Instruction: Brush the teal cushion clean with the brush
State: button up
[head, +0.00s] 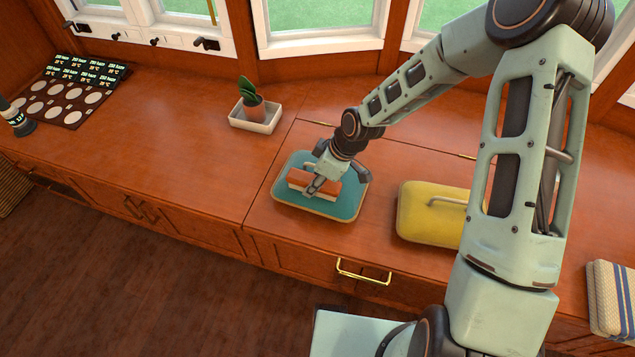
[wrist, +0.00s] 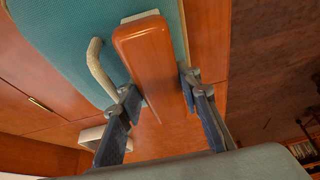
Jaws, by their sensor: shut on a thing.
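The teal cushion (head: 347,203) lies flat on the wooden counter, with a pale piped edge. It also shows in the wrist view (wrist: 62,35), with a cream loop handle (wrist: 97,68) on it. The brush (head: 329,188) has an orange-brown wooden back and is over the middle of the cushion. In the wrist view the brush (wrist: 150,55) sits between the fingers, with a strip of pale bristles at its far end. My gripper (head: 316,186) is shut on the brush. I cannot tell how firmly the bristles touch the cushion. No dirt is discernible.
A yellow cushion (head: 416,232) with a handle lies to the right, partly behind my arm. A striped cushion (head: 611,298) is at the far right. A white tray (head: 242,123) with a potted plant (head: 251,101) stands behind.

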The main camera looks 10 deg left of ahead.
jog(key=shift+w+a+b, duration=0.15)
jog(key=shift+a+b, duration=0.05)
jog(key=shift+a, duration=0.5)
jog(key=shift+w+a+b, duration=0.1)
jog(key=shift+a+b, duration=0.05)
jog(key=shift+a, duration=0.55)
jog(key=shift+s+d+r+p, duration=0.15)
jog(key=shift+d+p, duration=0.15)
jog(key=shift+d, duration=0.4)
jog(key=shift+s+d+p, duration=0.1)
jog(key=shift+d+p, duration=0.15)
jog(key=shift+d, duration=0.55)
jog(key=shift+d, duration=0.1)
